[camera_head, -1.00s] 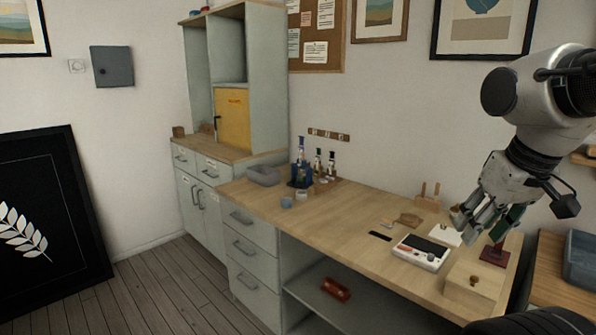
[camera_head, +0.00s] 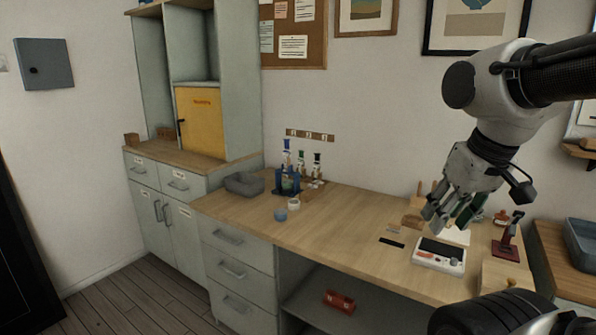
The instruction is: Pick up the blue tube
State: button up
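The blue tube (camera_head: 287,154) stands upright with a blue top on the back of the workbench, leftmost of a small group of tubes. Beside it are a green-topped tube (camera_head: 301,160) and a dark-topped tube (camera_head: 317,163). A blue stand (camera_head: 287,184) is in front of the blue tube and hides its lower part. My gripper (camera_head: 445,217) is over the right part of the bench, well to the right of the tubes. Its fingers look spread, with nothing seen held. A green object (camera_head: 468,208) shows just behind the fingers.
A white device (camera_head: 438,255) and a dark red stand (camera_head: 508,240) are at the right. The middle of the bench (camera_head: 345,220) is clear.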

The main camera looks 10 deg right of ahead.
aim_at(286, 154)
jog(key=z, duration=0.25)
jog(key=i+j+z, duration=0.15)
jog(key=j+z, duration=0.25)
jog(key=i+j+z, duration=0.1)
jog(key=j+z, duration=0.3)
jog(key=i+j+z, duration=0.1)
jog(key=j+z, duration=0.35)
jog(key=j, duration=3.2)
